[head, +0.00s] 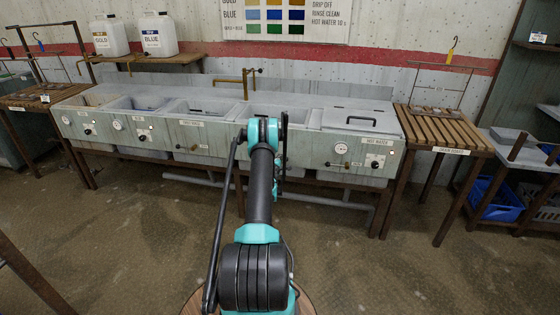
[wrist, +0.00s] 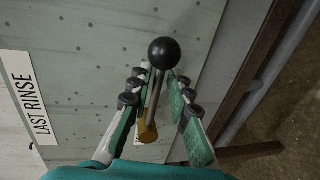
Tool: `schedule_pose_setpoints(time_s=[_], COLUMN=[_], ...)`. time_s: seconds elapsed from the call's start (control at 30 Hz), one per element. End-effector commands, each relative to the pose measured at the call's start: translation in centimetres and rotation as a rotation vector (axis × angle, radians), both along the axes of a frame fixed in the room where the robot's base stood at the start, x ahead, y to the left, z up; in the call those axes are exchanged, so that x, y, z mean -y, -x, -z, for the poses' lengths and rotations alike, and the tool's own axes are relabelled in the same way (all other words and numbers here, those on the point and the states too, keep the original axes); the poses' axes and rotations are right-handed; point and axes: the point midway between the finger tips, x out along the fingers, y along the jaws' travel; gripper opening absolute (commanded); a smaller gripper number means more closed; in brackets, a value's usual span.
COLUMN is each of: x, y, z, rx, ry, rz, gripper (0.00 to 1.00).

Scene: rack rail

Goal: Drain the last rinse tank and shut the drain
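In the wrist view, a drain lever with a round black knob (wrist: 164,53), a thin metal rod and a brass base (wrist: 147,132) stands out from the grey tank front. A white LAST RINSE label (wrist: 31,100) is on the panel to its left. My gripper (wrist: 160,86) is open, with one finger on each side of the rod and a gap between them. I cannot tell whether the left finger touches the rod. In the head view, my arm covers the gripper and lever, in front of the last rinse tank (head: 290,113). The water inside is not clearly visible.
The hot water tank (head: 360,118), lidded, is right of my arm. More open tanks (head: 140,107) stand left. A slatted drip bench (head: 440,128) is at the right end. A pipe (head: 320,201) runs below the tanks. The floor (head: 120,250) is clear to the left.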

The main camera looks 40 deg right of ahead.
Motion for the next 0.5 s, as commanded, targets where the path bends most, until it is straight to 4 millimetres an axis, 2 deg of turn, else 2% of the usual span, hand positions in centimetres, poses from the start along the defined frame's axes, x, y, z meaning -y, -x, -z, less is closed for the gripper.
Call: schedule_pose_setpoints(time_s=[0.27, 0.5], x=[0.1, 0.0], y=[0.0, 0.0], z=[-0.9, -4.7], rx=[0.0, 0.001], ry=[0.001, 0.001], rz=[0.0, 0.0], gripper=[0.19, 0.19])
